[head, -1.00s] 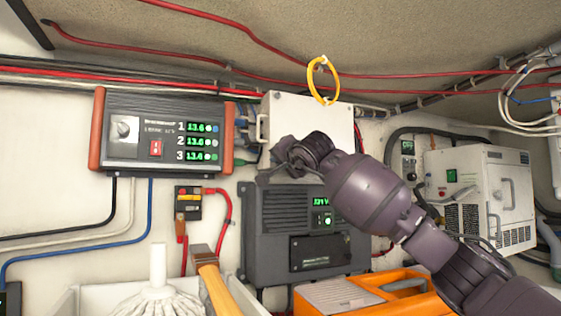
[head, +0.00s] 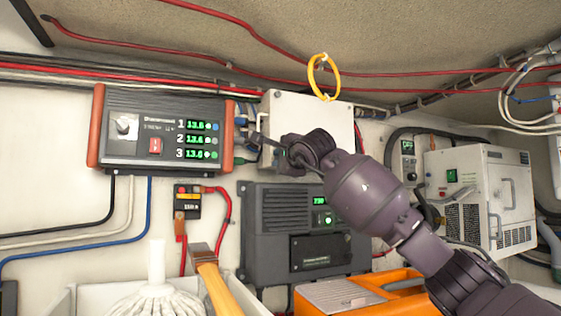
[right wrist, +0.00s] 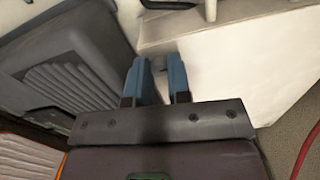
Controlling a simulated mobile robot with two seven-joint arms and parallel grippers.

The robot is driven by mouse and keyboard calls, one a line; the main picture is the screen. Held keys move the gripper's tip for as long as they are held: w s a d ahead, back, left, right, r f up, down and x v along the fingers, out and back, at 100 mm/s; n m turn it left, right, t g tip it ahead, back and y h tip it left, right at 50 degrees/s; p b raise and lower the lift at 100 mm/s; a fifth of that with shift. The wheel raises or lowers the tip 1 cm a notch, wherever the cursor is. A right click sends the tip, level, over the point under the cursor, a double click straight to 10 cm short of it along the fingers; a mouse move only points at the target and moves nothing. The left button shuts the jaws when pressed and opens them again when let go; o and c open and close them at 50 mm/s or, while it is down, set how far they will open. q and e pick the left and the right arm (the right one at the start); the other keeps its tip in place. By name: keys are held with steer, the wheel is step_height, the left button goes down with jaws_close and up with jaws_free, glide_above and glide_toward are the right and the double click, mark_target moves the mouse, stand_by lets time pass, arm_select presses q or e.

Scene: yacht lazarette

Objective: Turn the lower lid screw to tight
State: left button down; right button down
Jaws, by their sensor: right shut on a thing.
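The white box (head: 315,112) with a flat lid is fixed to the wall in the middle of the head view, with a small handle at its left edge. My right gripper (head: 279,155) is in front of the lower left part of this box. In the right wrist view its two blue fingers (right wrist: 157,66) are close together at the box, with a small grey part between them. The gripper is shut on this part, which I take as the lower lid screw; in the head view the hand hides it. My left gripper is out of view.
A dark charger (head: 275,232) is right below the box. A grey panel with orange ends (head: 150,155) is to the left. A white unit (head: 480,190) stands right.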

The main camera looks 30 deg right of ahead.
steer(key=shift+m, duration=0.7)
steer(key=c, duration=1.1)
jaws_free()
steer(key=shift+o, duration=0.2)
steer(key=shift+s, duration=0.1)
steer(key=s, duration=1)
steer(key=shift+s+a+b, duration=0.3)
steer(key=shift+a+b, duration=0.05)
steer(key=shift+b, duration=0.1)
